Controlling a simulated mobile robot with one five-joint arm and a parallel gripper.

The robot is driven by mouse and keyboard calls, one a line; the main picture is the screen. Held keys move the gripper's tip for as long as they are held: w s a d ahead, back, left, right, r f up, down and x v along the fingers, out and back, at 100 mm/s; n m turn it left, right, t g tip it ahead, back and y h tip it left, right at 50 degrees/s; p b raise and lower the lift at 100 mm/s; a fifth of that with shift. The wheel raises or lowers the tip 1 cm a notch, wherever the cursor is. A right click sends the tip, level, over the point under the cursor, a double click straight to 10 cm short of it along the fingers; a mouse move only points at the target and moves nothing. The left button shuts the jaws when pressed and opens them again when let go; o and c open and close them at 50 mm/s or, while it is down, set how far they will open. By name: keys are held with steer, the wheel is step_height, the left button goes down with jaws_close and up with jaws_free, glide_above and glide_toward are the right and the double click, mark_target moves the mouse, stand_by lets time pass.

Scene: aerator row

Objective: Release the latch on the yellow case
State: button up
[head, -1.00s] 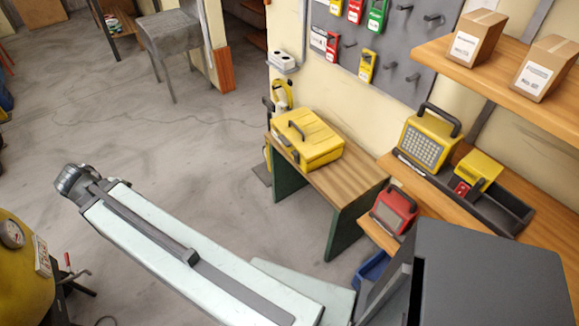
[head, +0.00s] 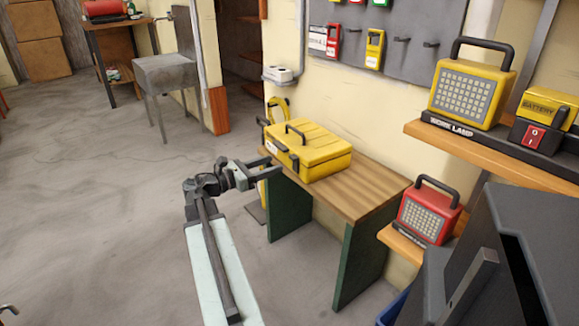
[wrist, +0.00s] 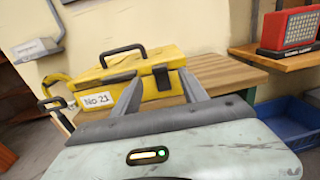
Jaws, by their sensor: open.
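The yellow case (head: 313,152) lies closed on the wooden bench, with a black handle on its lid. In the wrist view the case (wrist: 174,66) shows a white label reading "No.21" (wrist: 98,100) and a dark latch (wrist: 161,77) on its front face. My gripper (head: 277,168) is in front of the case at its left side, apart from the latch. In the wrist view its two grey fingers (wrist: 160,92) are spread with nothing between them, pointing at the case front.
The bench (head: 365,198) has bare wood to the right of the case. A red lamp (head: 428,212) sits on a low shelf, with a yellow work lamp (head: 470,92) above. A blue bin (wrist: 290,125) stands at right.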

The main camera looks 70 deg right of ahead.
mark_target(298, 155)
steer(key=x, duration=0.7)
steer(key=shift+s+d, duration=0.15)
steer(key=shift+d, duration=0.1)
